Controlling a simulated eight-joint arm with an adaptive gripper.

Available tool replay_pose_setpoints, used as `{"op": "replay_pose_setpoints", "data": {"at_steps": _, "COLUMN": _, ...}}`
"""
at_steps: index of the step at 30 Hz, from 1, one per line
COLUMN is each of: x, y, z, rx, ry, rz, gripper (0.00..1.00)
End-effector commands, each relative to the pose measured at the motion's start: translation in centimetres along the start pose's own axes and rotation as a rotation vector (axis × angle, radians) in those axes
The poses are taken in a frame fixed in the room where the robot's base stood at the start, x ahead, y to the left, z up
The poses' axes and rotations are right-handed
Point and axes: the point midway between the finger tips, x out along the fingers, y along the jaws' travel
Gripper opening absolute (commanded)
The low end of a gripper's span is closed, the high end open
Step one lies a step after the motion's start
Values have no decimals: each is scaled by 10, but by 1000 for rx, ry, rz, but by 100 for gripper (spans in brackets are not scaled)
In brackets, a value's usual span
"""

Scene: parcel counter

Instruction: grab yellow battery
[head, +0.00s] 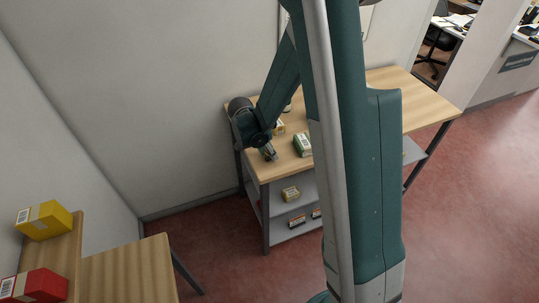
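My gripper (270,154) is small in the head view, pointing down over the front left part of the wooden table (285,168). Its fingers are too small and dark to show whether they are open or shut. A small yellowish item (279,128) lies on the table just behind the gripper, partly hidden by my arm. It may be the yellow battery, but I cannot tell. Something yellowish also shows right at the fingers, too small to make out.
A green and white box (303,145) stands right of the gripper. The grey lower shelf (283,206) holds a yellowish box (290,194) and small dark boxes (296,221). A yellow parcel (43,220) and a red parcel (43,285) are at lower left. My arm hides the table's middle.

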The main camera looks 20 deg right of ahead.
Motion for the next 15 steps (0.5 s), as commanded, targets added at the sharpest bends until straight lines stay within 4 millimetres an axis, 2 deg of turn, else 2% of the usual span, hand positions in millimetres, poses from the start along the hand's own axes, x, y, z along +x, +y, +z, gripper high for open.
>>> {"op": "replay_pose_setpoints", "data": {"at_steps": 6, "x": 0, "y": 0, "z": 0, "rx": 0, "ry": 0, "rz": 0, "gripper": 30}}
{"op": "replay_pose_setpoints", "data": {"at_steps": 13, "x": 0, "y": 0, "z": 0, "rx": 0, "ry": 0, "rz": 0, "gripper": 0}}
{"op": "replay_pose_setpoints", "data": {"at_steps": 15, "x": 0, "y": 0, "z": 0, "rx": 0, "ry": 0, "rz": 0, "gripper": 0}}
